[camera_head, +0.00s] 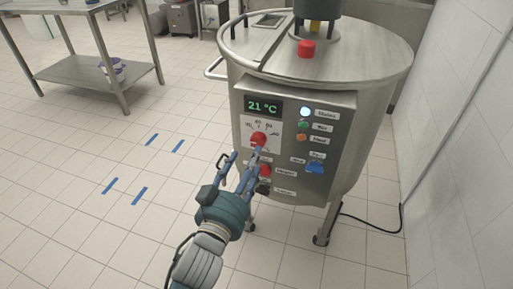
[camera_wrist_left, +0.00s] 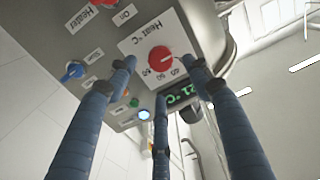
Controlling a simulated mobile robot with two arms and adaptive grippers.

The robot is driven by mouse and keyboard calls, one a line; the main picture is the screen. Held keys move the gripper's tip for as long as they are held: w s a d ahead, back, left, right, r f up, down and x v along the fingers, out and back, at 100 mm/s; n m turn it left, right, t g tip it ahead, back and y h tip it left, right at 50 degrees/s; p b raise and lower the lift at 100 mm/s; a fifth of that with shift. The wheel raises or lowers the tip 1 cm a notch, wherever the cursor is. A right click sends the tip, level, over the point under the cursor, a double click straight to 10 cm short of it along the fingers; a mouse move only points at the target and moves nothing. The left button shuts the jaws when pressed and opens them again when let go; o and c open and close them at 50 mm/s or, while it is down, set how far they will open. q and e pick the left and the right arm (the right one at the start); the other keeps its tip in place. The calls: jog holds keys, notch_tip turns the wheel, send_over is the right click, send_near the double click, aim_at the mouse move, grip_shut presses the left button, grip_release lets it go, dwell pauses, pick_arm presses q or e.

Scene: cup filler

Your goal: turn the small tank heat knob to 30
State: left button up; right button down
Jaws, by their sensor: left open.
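The red heat knob (camera_head: 258,139) sits on a white dial plate on the tank's control panel, below a green display (camera_head: 263,106) that reads 21 °C. In the left wrist view the knob (camera_wrist_left: 159,59) shows between my spread fingers, with its dial plate (camera_wrist_left: 137,45) around it. My left gripper (camera_head: 243,165) is open, just in front of and below the knob in the head view. I cannot tell whether a fingertip touches the knob. My right gripper is not in view.
A second red knob (camera_head: 265,170) lies low on the panel, partly behind my fingers. A blue switch (camera_head: 315,167) and several buttons are to the right. The steel tank (camera_head: 375,130) stands beside a tiled wall. A steel table (camera_head: 80,68) is at far left.

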aim_at(258, 140)
pick_arm(q)
jog(key=x, duration=0.7)
jog(key=shift+w+b, duration=0.15)
jog(key=shift+b, duration=0.15)
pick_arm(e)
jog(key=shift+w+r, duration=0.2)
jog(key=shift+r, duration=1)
pick_arm(q)
jog(key=shift+f, duration=0.15)
jog(key=c, duration=1.1)
jog(key=shift+c, duration=0.2)
jog(key=shift+a+f+m+p, duration=0.1)
jog(key=shift+m+p, duration=1.2)
jog(key=shift+m, duration=0.7)
jog(key=shift+f+m+p, duration=0.15)
jog(key=shift+m+p, duration=1.15)
jog(key=shift+m, duration=0.7)
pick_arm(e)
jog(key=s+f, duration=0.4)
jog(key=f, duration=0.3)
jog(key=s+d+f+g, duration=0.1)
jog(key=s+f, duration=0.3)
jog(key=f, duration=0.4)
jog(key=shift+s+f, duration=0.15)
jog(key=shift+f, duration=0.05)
